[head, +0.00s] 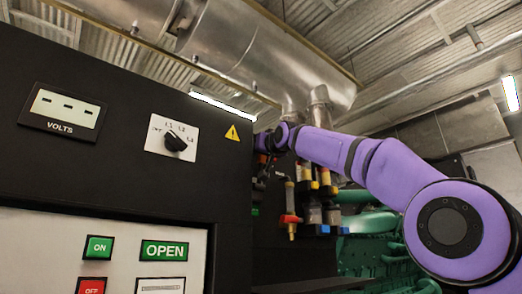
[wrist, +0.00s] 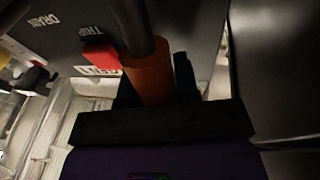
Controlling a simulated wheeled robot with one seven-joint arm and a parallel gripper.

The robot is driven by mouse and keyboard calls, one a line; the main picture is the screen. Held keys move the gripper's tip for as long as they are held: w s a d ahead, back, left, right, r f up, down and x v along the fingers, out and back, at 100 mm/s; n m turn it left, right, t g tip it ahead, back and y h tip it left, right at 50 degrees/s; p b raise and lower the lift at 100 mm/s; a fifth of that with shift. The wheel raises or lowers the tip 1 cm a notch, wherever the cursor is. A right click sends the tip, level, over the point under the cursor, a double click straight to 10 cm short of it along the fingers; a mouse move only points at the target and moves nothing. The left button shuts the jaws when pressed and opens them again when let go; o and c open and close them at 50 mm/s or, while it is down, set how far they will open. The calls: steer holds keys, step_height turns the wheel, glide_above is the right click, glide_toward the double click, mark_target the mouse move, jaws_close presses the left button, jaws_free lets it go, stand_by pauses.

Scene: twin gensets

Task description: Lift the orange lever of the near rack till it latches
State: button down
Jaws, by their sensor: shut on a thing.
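The orange lever (wrist: 150,77) shows in the wrist view as a thick orange grip on a dark shaft. My gripper (wrist: 158,82) has its dark fingers on either side of the orange grip and is shut on it. The grip's lower end is hidden by the gripper body. In the head view my purple arm reaches to the dark panel's right edge, and my gripper (head: 263,142) is small and dark there. The lever cannot be made out in the head view, and whether it is latched cannot be told.
A red block (wrist: 101,57) sits beside the lever under a TRIP label; a DRAIN label is farther left. Below my forearm, a rack of coloured fittings (head: 308,192) stands beside green engine parts (head: 368,223). The black control panel (head: 110,175) fills the left.

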steer(key=c, duration=0.8)
jaws_free()
steer(key=shift+c, duration=0.2)
steer(key=shift+s, duration=0.1)
steer(key=v, duration=1)
steer(key=shift+s, duration=0.25)
steer(key=shift+d, duration=0.15)
steer(key=shift+f, duration=0.15)
